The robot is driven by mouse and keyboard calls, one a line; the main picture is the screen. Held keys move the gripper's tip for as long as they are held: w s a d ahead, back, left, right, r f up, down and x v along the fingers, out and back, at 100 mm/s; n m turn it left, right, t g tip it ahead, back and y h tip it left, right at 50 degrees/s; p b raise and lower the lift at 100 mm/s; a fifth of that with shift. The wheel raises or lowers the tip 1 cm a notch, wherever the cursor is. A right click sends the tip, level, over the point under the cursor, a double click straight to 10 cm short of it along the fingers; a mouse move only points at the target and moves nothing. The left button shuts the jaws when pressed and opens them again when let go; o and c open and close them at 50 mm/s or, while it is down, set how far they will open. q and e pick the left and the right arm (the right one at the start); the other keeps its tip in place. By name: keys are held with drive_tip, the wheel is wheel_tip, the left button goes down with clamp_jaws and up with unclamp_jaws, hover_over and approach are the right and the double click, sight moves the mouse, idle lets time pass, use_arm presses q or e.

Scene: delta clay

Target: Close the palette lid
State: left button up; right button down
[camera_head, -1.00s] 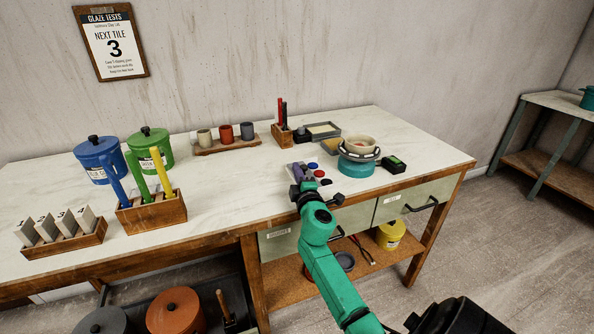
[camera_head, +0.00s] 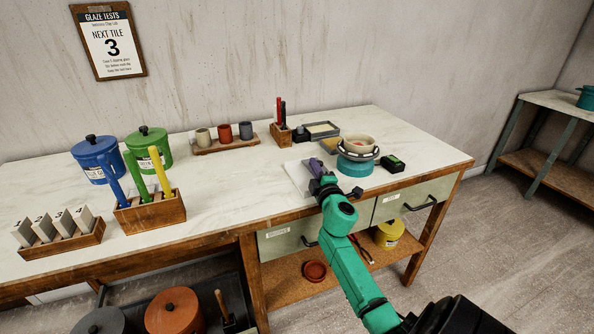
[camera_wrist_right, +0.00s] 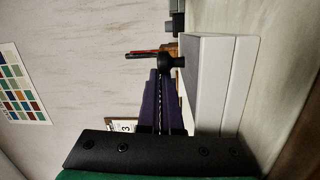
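The palette (camera_head: 294,172) lies near the table's front edge. It shows as a pale flat slab, with no paint spots visible. In the right wrist view it is a white box (camera_wrist_right: 222,85) with a seam along its side, its lid lying flat on the base as far as I can see. A black knob (camera_wrist_right: 174,62) shows by its upper face. My right gripper (camera_head: 316,166) is over the palette, its purple fingers (camera_wrist_right: 160,105) close together with nothing seen between them. Contact with the lid is unclear. My left gripper is out of view.
A turquoise wheel with a bowl (camera_head: 356,167) stands just right of the palette, with a small black-green box (camera_head: 393,163) beyond. Trays (camera_head: 321,130) and a wooden tool holder (camera_head: 281,135) are behind.

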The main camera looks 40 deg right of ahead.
drive_tip(key=shift+s+a+f, duration=0.2)
drive_tip(key=shift+s, duration=0.3)
drive_tip(key=b+v, duration=0.1)
drive_tip(key=v, duration=1.2)
drive_tip(key=shift+s+a, duration=0.15)
drive_tip(key=shift+r, duration=0.1)
